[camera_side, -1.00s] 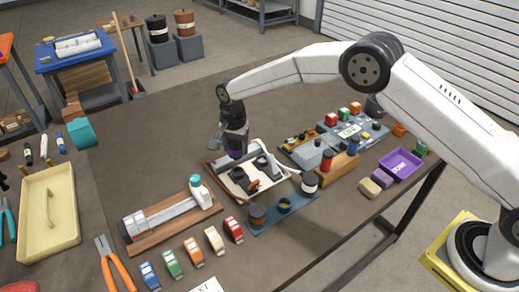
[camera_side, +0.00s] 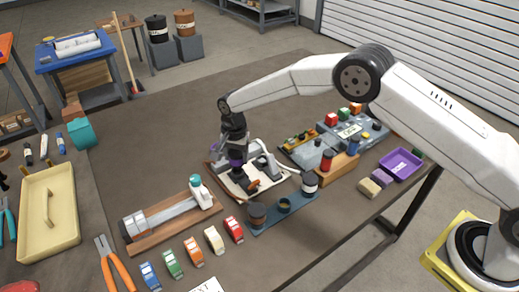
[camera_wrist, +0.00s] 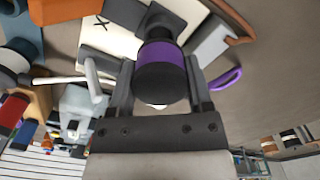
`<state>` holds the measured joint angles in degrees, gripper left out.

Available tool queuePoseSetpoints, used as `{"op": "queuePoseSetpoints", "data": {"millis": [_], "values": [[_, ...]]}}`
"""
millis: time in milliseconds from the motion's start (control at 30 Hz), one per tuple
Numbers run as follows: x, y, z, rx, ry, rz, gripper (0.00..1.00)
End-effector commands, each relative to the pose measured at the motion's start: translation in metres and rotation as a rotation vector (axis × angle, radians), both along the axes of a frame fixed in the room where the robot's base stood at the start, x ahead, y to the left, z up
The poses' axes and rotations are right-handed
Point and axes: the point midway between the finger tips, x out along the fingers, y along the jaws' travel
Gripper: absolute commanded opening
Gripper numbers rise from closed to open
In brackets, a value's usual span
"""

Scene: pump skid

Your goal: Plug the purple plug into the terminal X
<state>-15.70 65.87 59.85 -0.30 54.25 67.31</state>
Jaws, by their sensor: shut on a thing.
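My gripper (camera_side: 236,153) is over the cream panel in the side view, pointing down. In the wrist view, its two fingers (camera_wrist: 160,66) are shut on the purple plug (camera_wrist: 160,54), a dark round body with a purple band. A bit of its purple also shows in the side view (camera_side: 236,161). Just beyond the plug is a dark square block (camera_wrist: 172,22) on the cream panel, close to a printed X (camera_wrist: 101,22); it looks like terminal X. The plug hides part of the block, and I cannot tell whether they touch.
The cream panel (camera_side: 222,184) also carries a grey block (camera_wrist: 211,41). A purple loop (camera_wrist: 228,79) shows beside the right finger. A wooden block with a red cylinder (camera_side: 326,161) and a blue strip with dark cylinders (camera_side: 272,222) stand to the right. A cylinder assembly (camera_side: 165,212) lies to the left.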

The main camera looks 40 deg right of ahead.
Motion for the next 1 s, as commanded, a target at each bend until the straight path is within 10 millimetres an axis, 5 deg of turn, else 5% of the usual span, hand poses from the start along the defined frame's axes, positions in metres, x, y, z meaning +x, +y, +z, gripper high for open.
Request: {"op": "queuePoseSetpoints", "data": {"millis": [1000], "values": [[0.0004,0.0002,-0.005,0.0,0.0,0.0,0.0]]}}
